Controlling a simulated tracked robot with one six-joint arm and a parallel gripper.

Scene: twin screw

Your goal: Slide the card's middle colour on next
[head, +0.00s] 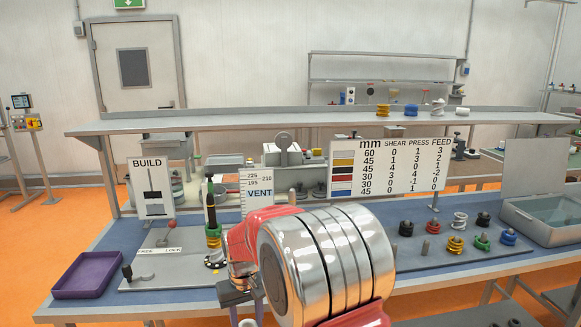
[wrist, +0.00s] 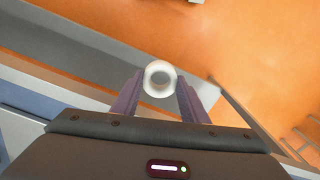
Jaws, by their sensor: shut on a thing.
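My gripper (wrist: 160,92) is shut on a white ring-shaped piece (wrist: 148,80), held between its two fingers. In the head view my gripper (head: 240,292) is low, in front of the bench's near edge, with part of the white piece below it.
A purple tray (head: 88,274) lies left. A grey bin (head: 545,215) is far right.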

